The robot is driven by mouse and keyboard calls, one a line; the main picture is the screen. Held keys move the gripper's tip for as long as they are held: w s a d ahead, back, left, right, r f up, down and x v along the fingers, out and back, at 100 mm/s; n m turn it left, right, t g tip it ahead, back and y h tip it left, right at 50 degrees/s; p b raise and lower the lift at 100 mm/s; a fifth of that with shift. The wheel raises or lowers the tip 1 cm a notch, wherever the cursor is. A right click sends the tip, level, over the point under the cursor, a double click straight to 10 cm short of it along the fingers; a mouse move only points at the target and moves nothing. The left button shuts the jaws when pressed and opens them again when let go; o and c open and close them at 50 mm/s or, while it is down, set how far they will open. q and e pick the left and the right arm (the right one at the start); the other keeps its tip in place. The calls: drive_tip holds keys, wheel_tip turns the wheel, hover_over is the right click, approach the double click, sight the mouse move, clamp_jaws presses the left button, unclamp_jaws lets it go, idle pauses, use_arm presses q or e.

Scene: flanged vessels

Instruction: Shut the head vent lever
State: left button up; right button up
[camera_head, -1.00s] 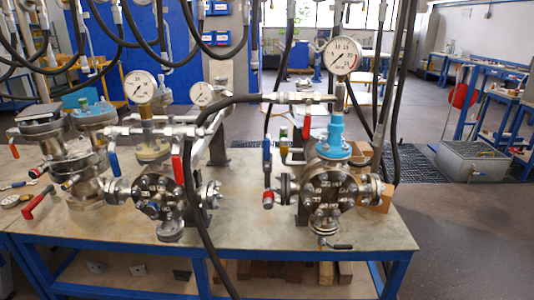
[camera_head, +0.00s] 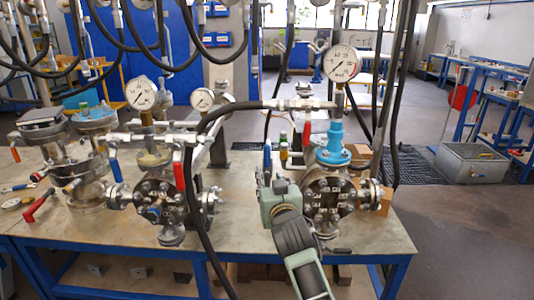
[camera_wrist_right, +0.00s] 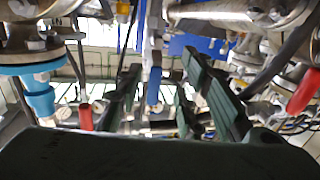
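The right flanged vessel (camera_head: 328,198) stands on the bench, with a blue neck (camera_head: 334,145) and a dial gauge (camera_head: 341,63) above it. A blue lever (camera_head: 267,160) stands at its left, and a red lever (camera_head: 306,132) hangs near the neck. Which is the head vent lever is not marked. My right gripper (camera_head: 270,190) is in front of the vessel's left side, partly hiding the fittings there. In the right wrist view my right gripper (camera_wrist_right: 163,85) has its fingers apart. A blue lever (camera_wrist_right: 154,86) shows between them; contact cannot be told. My left gripper is not in view.
A second flanged vessel (camera_head: 162,205) with a red lever (camera_head: 179,170) and a blue lever (camera_head: 116,170) stands to the left. A black hose (camera_head: 188,190) hangs between the vessels. The bench front (camera_head: 120,237) is mostly clear.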

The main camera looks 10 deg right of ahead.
sight(268, 156)
drive_tip(key=shift+t, duration=0.4)
drive_tip(key=shift+w+d+r+p, duration=0.1)
drive_tip(key=shift+w+r+p, duration=0.1)
drive_tip(key=shift+w+r, duration=0.8)
drive_tip(key=shift+w+d+r+p, duration=0.15)
drive_tip(key=shift+w+r, duration=0.35)
drive_tip(key=shift+w, duration=1)
drive_tip(key=shift+w+r+p, duration=0.2)
drive_tip(key=shift+w+r, duration=0.55)
drive_tip(key=shift+w, duration=0.5)
clamp_jaws()
